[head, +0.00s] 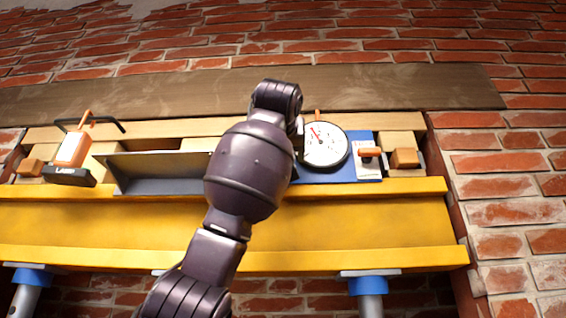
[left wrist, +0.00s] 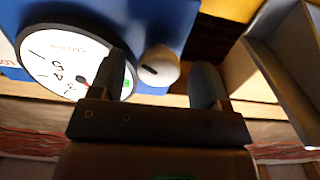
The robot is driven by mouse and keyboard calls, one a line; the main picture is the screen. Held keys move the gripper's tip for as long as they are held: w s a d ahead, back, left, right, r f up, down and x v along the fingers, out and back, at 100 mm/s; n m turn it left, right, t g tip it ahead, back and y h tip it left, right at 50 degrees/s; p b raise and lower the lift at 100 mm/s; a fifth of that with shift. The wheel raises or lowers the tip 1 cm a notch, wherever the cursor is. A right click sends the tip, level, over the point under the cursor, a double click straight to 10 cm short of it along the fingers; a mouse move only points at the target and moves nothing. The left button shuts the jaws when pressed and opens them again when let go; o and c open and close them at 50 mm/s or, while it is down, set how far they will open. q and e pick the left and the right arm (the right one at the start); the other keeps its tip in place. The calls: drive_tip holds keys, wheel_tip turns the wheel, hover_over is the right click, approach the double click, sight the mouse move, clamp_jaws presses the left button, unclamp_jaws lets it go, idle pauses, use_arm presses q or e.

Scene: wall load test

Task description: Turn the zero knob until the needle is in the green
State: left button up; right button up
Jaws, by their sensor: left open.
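The white round dial (head: 326,146) sits on a blue panel (head: 366,140) on the wall ledge. Its red needle (head: 316,136) points to the upper left in the head view. In the left wrist view the dial (left wrist: 62,62) shows partly behind a finger, with a small green mark (left wrist: 127,83) at its edge; the needle is largely hidden there. The cream zero knob (left wrist: 158,66) with a dark line lies beside the dial. My left gripper (left wrist: 160,78) is open, with one finger on each side of the knob in the picture; contact cannot be told. My right gripper is not in view.
A yellow beam (head: 360,222) runs below the ledge on blue-topped posts. An orange-handled white box (head: 368,165) is right of the dial. Brick wall surrounds it.

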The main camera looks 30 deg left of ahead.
use_arm(q)
drive_tip(key=shift+c, duration=0.5)
drive_tip(key=c, duration=0.8)
drive_tip(key=shift+c, duration=0.2)
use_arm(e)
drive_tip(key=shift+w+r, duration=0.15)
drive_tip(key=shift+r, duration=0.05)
use_arm(q)
drive_tip(key=n+b, duration=0.2)
drive_tip(key=n, duration=1.1)
drive_tip(key=shift+d, duration=0.15)
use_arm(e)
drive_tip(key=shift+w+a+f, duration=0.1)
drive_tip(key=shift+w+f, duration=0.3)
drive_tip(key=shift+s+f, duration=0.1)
